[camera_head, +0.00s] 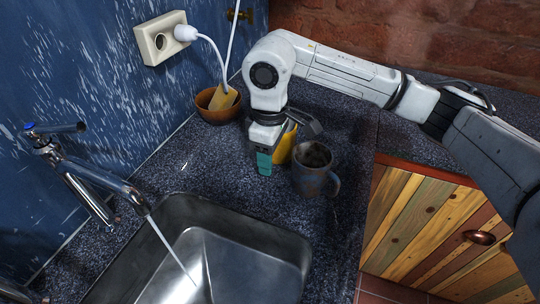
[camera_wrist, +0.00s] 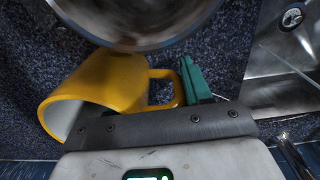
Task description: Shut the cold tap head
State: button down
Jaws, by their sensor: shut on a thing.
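The cold tap head (camera_head: 29,128), marked blue, is on the chrome tap at the left of the head view. Its bar points right. Water runs from the spout (camera_head: 135,195) into the sink (camera_head: 285,245). My gripper (camera_head: 272,158) is over the counter, right of the tap and well apart from it. It is shut on a yellow mug (camera_head: 284,147). In the wrist view the yellow mug (camera_wrist: 110,85) has its handle beside one teal finger (camera_wrist: 194,80). The other finger is hidden, so the exact grip is unclear.
A grey-blue mug (camera_head: 315,170) stands close to the right of my gripper. A brown bowl (camera_head: 218,104) is behind at the wall, below a socket (camera_head: 160,38) with a white plug and cord. The counter between tap and gripper is clear behind the sink.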

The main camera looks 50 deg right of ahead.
jog(key=shift+f, duration=0.25)
jog(key=shift+f, duration=0.15)
jog(key=shift+c, duration=2.4)
grip_release()
